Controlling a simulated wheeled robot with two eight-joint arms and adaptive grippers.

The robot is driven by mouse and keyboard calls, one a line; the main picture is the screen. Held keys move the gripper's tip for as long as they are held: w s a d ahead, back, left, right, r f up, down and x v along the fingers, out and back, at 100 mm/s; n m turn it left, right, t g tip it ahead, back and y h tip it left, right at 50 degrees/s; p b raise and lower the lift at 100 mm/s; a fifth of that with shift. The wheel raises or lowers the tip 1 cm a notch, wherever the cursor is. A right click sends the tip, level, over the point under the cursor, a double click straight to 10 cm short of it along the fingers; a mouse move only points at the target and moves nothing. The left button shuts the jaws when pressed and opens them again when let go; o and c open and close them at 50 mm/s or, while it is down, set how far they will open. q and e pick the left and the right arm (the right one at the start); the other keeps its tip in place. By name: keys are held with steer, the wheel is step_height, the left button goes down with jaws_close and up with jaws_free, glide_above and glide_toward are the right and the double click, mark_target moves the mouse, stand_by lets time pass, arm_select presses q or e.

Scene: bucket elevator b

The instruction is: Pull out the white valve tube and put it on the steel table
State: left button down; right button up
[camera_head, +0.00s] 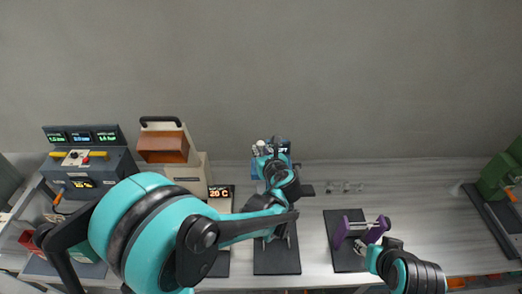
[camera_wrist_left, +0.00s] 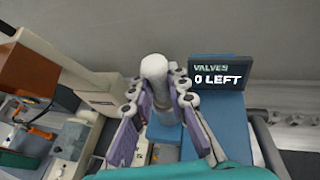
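The white valve tube (camera_wrist_left: 155,72) stands between the two fingers of my left gripper (camera_wrist_left: 158,84) in the left wrist view. The fingers appear pressed against its sides; its lower end is hidden, so I cannot tell whether it is seated. In the head view the left gripper (camera_head: 268,149) is at the blue valve unit (camera_head: 255,170), partly hidden by my arm. The unit also shows in the left wrist view (camera_wrist_left: 222,122), beside a display (camera_wrist_left: 222,76) reading "VALVES 0 LEFT". The steel table (camera_head: 440,200) is bare at right. My right gripper (camera_head: 376,256) is small; its fingers are unclear.
A purple stand (camera_head: 342,232) with a metal rod is on a dark mat (camera_head: 348,262) near my right gripper. A brown-and-white machine (camera_head: 165,145) and a grey control box (camera_head: 90,170) stand at left. Small clear pieces (camera_head: 345,187) lie right of the valve unit. A green machine (camera_head: 495,176) is far right.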

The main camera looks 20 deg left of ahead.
arm_select(q)
steer(key=shift+r+p, duration=0.45)
steer(key=shift+r, duration=0.25)
stand_by(0.6)
steer(key=shift+r+p, duration=1.95)
steer(key=shift+r, duration=0.95)
steer(key=shift+r+p, duration=1.4)
steer(key=shift+r, duration=0.65)
steer(key=shift+f, duration=0.1)
